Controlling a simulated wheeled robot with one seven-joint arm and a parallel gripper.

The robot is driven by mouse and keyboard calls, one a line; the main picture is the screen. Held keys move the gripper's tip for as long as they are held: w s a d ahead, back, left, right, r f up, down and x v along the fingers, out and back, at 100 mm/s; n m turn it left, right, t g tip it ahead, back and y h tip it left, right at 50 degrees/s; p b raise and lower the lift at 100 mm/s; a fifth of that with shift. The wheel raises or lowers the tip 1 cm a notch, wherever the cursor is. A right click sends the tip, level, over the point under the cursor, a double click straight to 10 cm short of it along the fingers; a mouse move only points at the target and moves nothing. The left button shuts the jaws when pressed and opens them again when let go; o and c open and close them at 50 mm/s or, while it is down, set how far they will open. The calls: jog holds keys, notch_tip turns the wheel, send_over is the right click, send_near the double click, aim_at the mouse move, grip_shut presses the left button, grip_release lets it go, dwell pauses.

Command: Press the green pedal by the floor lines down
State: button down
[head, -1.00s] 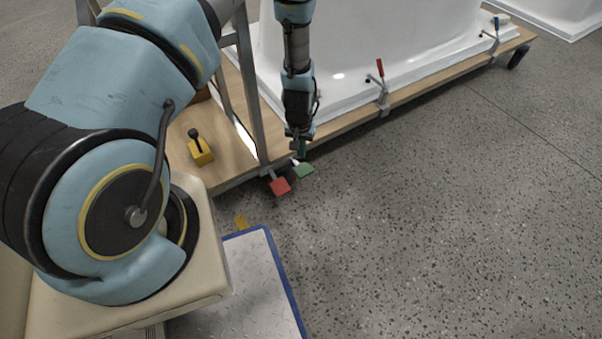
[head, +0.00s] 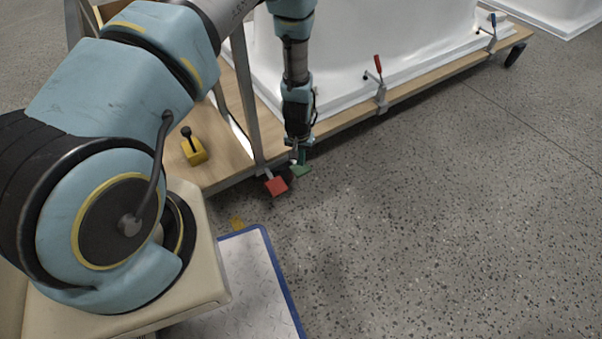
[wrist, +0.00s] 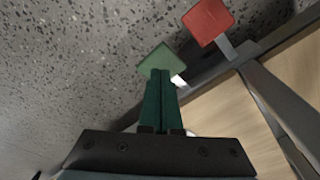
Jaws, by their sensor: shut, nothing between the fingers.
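The green pedal (head: 300,172) sticks out from the lower edge of the wooden-decked cart, just above the floor. The red pedal (head: 276,186) is beside it on the left. My gripper (head: 302,162) points down at the green pedal with its fingers shut and empty. In the wrist view the green fingertips (wrist: 161,75) overlap the near part of the green pedal (wrist: 156,57); contact is not clear. The red pedal (wrist: 208,21) is up and to the right there, apart from the fingers.
The cart deck (head: 222,160) carries a white tub shell (head: 350,50), a yellow block with a black lever (head: 194,148) and a red-handled clamp (head: 379,80). A blue-edged plate (head: 255,280) lies on the floor. The speckled floor (head: 440,220) to the right is clear.

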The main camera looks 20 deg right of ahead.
aim_at(300, 171)
jog(key=shift+w+d+f+b, duration=0.1)
jog(key=shift+f+b, duration=0.85)
jog(key=shift+f, duration=0.7)
jog(key=shift+w+f+b, duration=0.1)
jog(key=shift+f+b, duration=0.7)
jog(key=shift+f, duration=0.4)
jog(key=shift+s+a+r+p, duration=0.2)
jog(key=shift+s+r+p, duration=0.1)
jog(key=shift+p, duration=0.15)
jog(key=shift+s+a+r+p, duration=0.45)
jog(key=shift+s+a+p, duration=0.15)
jog(key=shift+s+p, duration=0.2)
jog(key=shift+s+a, duration=0.15)
jog(key=shift+s, duration=0.05)
jog(key=shift+f, duration=0.1)
